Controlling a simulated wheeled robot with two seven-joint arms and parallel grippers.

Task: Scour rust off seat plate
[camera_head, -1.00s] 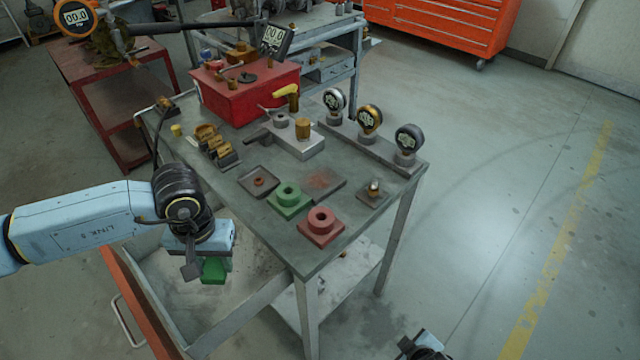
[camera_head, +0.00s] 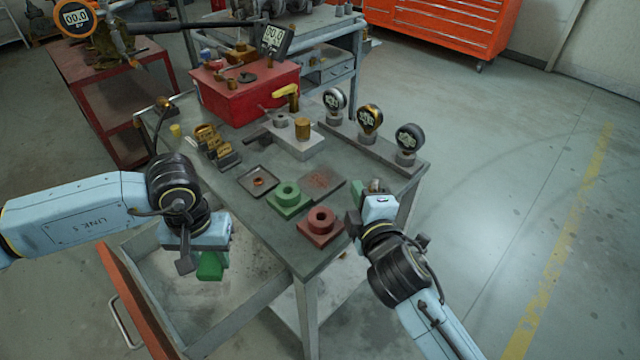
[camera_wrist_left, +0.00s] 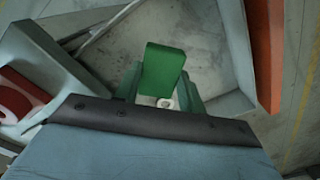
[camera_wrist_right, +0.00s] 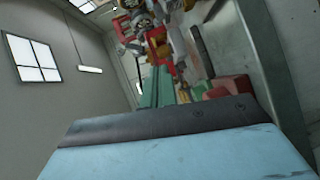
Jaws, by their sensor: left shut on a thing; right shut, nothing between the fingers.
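The seat plate is probably the flat grey plate (camera_head: 322,184) with reddish-brown rust specks, lying on the workbench top. My left gripper (camera_head: 206,262) is shut on a green block (camera_head: 211,267), held over the open drawer left of the bench. The green block (camera_wrist_left: 163,72) stands out between the fingers in the left wrist view. My right gripper (camera_head: 366,203) is shut and empty beside the bench's right front edge, right of the red block. Its closed fingers (camera_wrist_right: 157,88) show in the right wrist view.
A green holed block (camera_head: 288,199) and a red holed block (camera_head: 320,228) stand in front of the rusty plate. A shallow tray (camera_head: 258,181) holds a rusty ring. Gauges (camera_head: 370,118) line the right edge. A red box (camera_head: 245,92) stands behind.

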